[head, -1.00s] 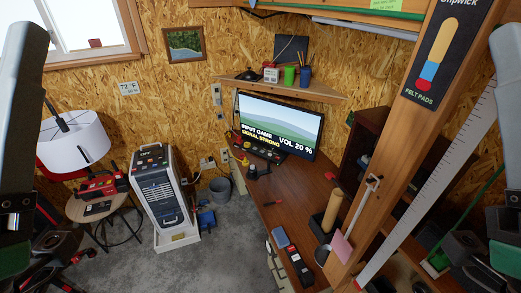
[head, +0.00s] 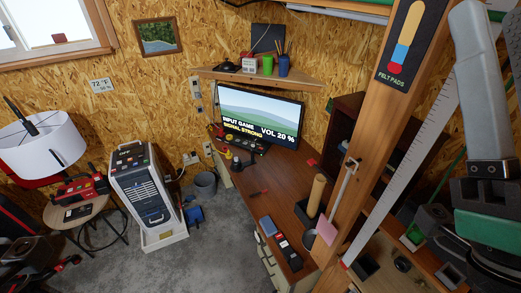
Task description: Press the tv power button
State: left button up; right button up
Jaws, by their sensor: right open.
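The TV (head: 262,106) stands at the back of the brown bench and is lit. Its screen shows a green landscape with the words "INPUT GAME", "SIGNAL STRONG" and "VOL 20 %". I cannot make out a power button on it at this size. My right gripper (head: 488,258) hangs at the right edge, far from the TV and nearer to me. It is open, with nothing visible in it, and its fingertips are hard to make out against the dark shelf items.
The bench (head: 262,189) holds a long black and red object (head: 289,251), a blue object (head: 268,226) and a wooden cylinder (head: 316,192). A wooden post (head: 375,130) stands between my right gripper and the TV.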

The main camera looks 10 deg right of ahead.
grip_shut()
dwell(1.6)
